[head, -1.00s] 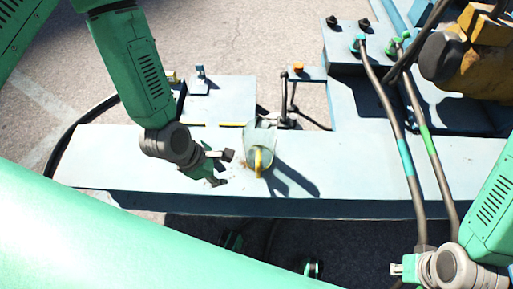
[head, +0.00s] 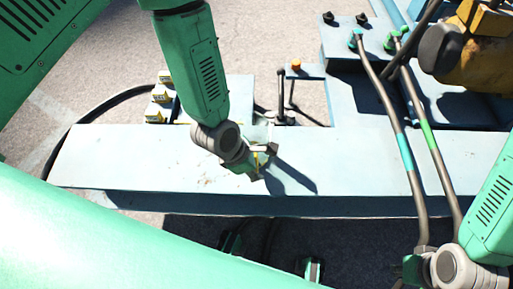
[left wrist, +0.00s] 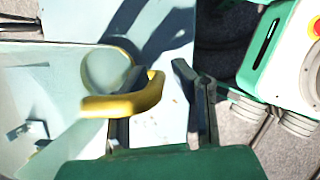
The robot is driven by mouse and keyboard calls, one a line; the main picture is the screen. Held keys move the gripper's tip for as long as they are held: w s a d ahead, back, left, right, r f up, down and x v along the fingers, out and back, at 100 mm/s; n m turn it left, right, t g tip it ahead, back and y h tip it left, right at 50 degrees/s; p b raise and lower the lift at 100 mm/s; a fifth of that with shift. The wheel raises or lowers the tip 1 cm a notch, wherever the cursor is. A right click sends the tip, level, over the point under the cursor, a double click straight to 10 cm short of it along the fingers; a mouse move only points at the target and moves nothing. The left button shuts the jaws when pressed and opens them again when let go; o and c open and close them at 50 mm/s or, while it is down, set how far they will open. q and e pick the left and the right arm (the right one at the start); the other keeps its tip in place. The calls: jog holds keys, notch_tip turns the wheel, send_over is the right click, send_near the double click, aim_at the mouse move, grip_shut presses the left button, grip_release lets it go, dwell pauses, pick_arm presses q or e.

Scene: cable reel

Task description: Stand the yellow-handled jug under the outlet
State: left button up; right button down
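The jug with a yellow handle stands on the pale blue deck (head: 120,165); in the head view my left gripper (head: 262,163) covers most of it. In the left wrist view the pale, see-through jug (left wrist: 40,95) fills the left side, with its yellow handle (left wrist: 140,98) toward the fingers. My left gripper (left wrist: 160,110) is open, one finger at the handle's loop and the other apart to its right. I cannot tell whether a finger touches the handle. My right gripper (head: 412,268) is at the lower right, its fingers unclear. I cannot make out the outlet for certain.
A lever (head: 281,98) rises behind the jug, beside an orange button (head: 296,66). Thick cables with a blue band (head: 404,150) and a green band (head: 428,135) run down the right. The deck's left part is clear.

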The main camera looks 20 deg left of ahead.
pick_arm(q)
jog(key=shift+a, duration=0.7)
grip_shut()
jog(key=shift+a, duration=0.2)
jog(key=shift+d, duration=0.15)
